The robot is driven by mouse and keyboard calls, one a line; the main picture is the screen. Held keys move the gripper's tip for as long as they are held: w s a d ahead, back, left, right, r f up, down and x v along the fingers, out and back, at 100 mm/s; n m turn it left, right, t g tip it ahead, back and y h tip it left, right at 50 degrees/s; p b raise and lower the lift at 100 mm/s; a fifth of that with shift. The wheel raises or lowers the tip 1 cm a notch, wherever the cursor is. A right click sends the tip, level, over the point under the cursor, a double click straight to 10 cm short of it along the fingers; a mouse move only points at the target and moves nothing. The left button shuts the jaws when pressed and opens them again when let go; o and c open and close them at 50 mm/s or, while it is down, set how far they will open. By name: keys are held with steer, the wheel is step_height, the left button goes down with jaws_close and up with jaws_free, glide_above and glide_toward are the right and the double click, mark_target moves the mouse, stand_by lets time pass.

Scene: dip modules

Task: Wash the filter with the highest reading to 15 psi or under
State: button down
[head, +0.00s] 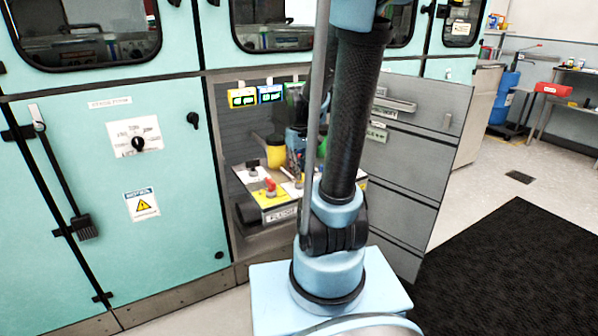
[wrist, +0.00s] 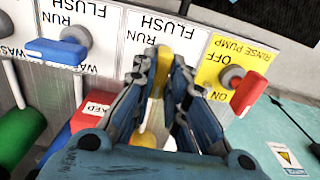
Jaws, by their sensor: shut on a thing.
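My gripper (wrist: 160,68) is closed around a yellow valve handle (wrist: 163,60) at a white plate marked RUN and FLUSH, upside down in the wrist view. To its left a blue handle (wrist: 56,51) sits on another RUN/FLUSH plate. To its right a red handle (wrist: 249,92) sits on the yellow RINSE PUMP plate (wrist: 219,68), marked OFF and ON. In the head view a yellow-framed readout (head: 242,98) and a blue-framed readout (head: 271,94) hang above the valve panel; their numbers are too small to read. My arm hides part of the bay there.
A grey drawer front (head: 412,160) stands right of the bay. Teal cabinet doors (head: 105,190) flank it left. A black mat (head: 520,270) lies right.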

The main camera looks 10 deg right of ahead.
steer(key=c, duration=1.6)
jaws_free()
step_height(320, 180, up, 12)
steer(key=s+f+m+t, duration=0.2)
steer(key=s+f+m, duration=0.1)
steer(key=s+f, duration=0.9)
steer(key=s, duration=0.4)
steer(key=shift+s+f+m, duration=0.15)
steer(key=shift+f+m, duration=0.15)
steer(key=shift+f, duration=0.1)
